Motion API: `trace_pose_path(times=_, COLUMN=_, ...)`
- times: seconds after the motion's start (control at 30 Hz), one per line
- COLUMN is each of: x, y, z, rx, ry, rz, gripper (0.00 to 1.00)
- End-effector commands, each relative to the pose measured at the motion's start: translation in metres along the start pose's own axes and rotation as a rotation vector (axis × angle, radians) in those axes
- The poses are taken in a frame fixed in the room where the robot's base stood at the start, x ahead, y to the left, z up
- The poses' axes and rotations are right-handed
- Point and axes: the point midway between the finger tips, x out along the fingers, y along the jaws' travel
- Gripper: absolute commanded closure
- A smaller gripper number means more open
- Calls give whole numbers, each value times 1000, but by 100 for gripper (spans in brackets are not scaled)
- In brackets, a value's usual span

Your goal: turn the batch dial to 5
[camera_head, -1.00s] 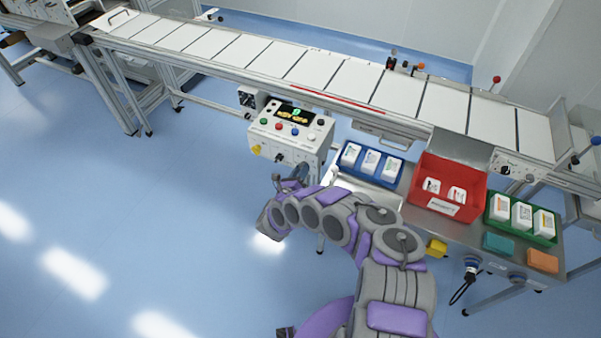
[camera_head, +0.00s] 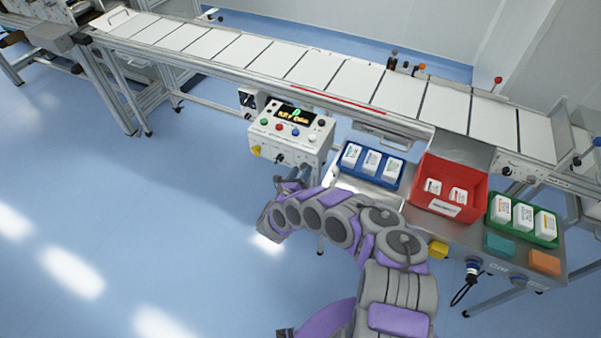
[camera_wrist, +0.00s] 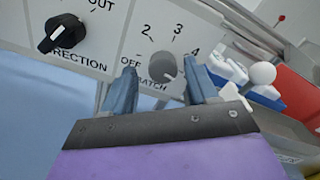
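The batch dial (camera_wrist: 165,67) is a round grey knob on a white panel in the wrist view, with OFF, 2, 3 and 4 printed around it. A small light mark shows at its lower right edge; no 5 is visible. My gripper (camera_wrist: 163,82) has its two blue-grey fingers on either side of the dial, with visible gaps, so it is open. In the head view the control box (camera_head: 290,140) stands by the conveyor, and my gripper (camera_head: 292,178) is at its lower front, where the batch dial cannot be made out.
A black direction knob (camera_wrist: 62,33) sits left of the dial. The box top has a lit display (camera_head: 296,114) and coloured buttons. To the right, a steel table holds a blue tray (camera_head: 347,172), a red bin (camera_head: 420,205) and a green tray (camera_head: 552,240). The conveyor runs behind.

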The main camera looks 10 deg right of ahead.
Motion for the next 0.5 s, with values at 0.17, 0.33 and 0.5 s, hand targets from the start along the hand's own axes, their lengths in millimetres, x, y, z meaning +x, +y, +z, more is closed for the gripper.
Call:
trace_pose_path(times=0.17, x=0, y=-1, z=1, rx=1, ry=-2, rz=-2, gripper=42)
trace_pose_path(times=0.33, x=-6, y=-1, z=2, rx=0, ry=-3, rz=-2, gripper=42)
trace_pose_path(times=0.5, x=-32, y=0, z=3, rx=0, ry=-4, rz=3, gripper=42)
